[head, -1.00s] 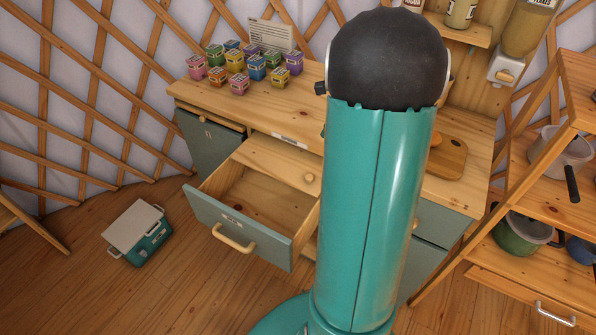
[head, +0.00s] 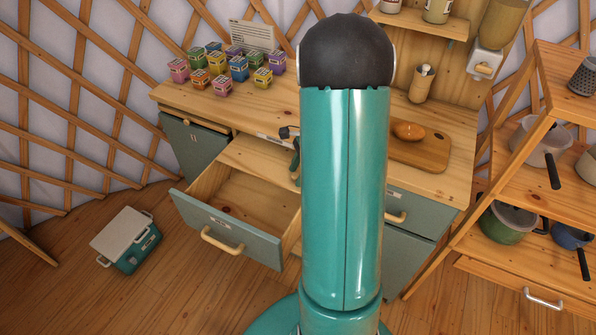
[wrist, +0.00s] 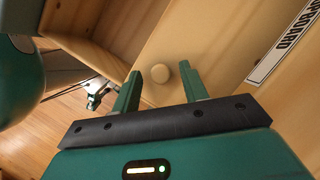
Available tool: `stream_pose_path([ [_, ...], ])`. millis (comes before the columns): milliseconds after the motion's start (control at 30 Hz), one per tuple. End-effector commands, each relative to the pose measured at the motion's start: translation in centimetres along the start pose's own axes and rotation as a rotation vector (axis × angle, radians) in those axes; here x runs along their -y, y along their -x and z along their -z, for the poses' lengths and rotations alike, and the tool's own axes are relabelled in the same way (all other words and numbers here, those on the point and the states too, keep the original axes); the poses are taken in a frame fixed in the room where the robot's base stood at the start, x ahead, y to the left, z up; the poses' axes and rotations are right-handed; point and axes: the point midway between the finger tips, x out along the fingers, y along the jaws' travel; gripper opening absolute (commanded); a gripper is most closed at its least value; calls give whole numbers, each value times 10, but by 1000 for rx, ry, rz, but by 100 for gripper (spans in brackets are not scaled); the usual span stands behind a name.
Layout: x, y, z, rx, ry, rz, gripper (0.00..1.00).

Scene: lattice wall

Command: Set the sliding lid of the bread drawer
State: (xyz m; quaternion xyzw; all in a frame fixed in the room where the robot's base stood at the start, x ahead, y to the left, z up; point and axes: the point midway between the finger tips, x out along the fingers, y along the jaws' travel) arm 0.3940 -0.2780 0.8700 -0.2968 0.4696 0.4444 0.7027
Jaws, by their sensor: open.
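The bread drawer (head: 235,225), with a grey-green front and a pale handle, stands pulled out of the counter. Its pale wooden sliding lid (head: 250,155) covers the back part; the front part is uncovered, showing the wooden floor. In the head view my gripper (head: 293,160) shows partly beside my arm, which hides the drawer's right side.
Several coloured boxes (head: 215,65) and a card stand on the counter (head: 285,100). A board (head: 425,152) with a bread roll lies at right. A teal box with a white lid (head: 125,240) is on the floor at left. Shelves with pots (head: 510,222) stand at right.

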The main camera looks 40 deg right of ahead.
Motion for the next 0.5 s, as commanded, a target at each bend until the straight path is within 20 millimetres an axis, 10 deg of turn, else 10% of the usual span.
stream_pose_path([
  [267,0,-3,0,0,0,1,44],
  [500,0,-2,0,0,0,1,0],
])
